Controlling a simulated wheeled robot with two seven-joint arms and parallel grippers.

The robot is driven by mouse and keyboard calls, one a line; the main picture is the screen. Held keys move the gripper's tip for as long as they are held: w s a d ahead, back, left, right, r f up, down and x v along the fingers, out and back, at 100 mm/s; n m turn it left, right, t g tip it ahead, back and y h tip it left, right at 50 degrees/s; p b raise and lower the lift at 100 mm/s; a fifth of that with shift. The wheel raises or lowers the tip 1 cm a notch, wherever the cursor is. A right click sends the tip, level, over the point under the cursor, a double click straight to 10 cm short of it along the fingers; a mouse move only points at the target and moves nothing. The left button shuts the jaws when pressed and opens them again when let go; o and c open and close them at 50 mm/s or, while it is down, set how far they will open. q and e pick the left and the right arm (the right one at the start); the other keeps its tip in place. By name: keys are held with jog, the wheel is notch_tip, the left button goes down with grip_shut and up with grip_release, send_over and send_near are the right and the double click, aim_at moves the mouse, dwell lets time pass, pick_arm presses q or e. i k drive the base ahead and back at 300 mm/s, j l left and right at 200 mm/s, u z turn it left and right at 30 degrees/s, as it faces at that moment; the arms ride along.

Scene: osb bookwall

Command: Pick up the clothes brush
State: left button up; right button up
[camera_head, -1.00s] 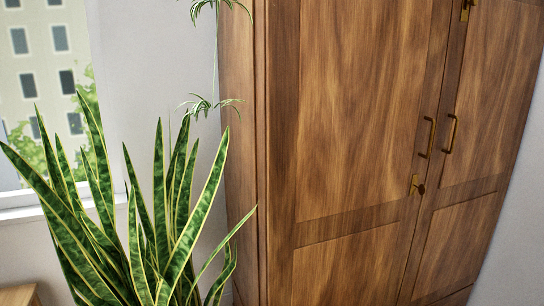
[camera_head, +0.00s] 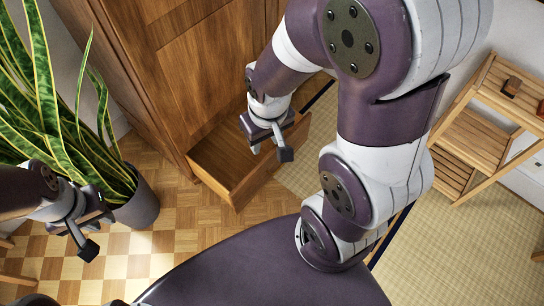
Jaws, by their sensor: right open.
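I cannot make out a clothes brush for certain. My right gripper (camera_head: 270,154) is open and empty, fingers pointing down, above the pulled-out wooden drawer (camera_head: 232,190) at the foot of the wardrobe. The part of the drawer's floor that shows is bare; the gripper and arm hide some of it. My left gripper (camera_head: 97,235) is at the left, beside the plant pot, with its fingers apart and nothing seen between them.
The wooden wardrobe (camera_head: 180,75) stands behind the drawer. A snake plant in a grey pot (camera_head: 140,207) is at left. Checkered parquet (camera_head: 140,255) is open in front; tatami matting (camera_head: 440,250) lies right.

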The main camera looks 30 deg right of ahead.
aim_at(512, 86)
jog(key=z, duration=2.7)
jog(key=i+l, duration=0.2)
jog(key=i, duration=0.35)
jog(key=i+l, duration=0.25)
jog(key=i, duration=0.3)
jog(key=i+l, duration=0.2)
jog(key=i, duration=0.3)
jog(key=i+l, duration=0.25)
jog(key=i, duration=0.3)
jog(key=i+l, duration=0.2)
jog(key=i, duration=0.35)
jog(key=l+z, duration=0.05)
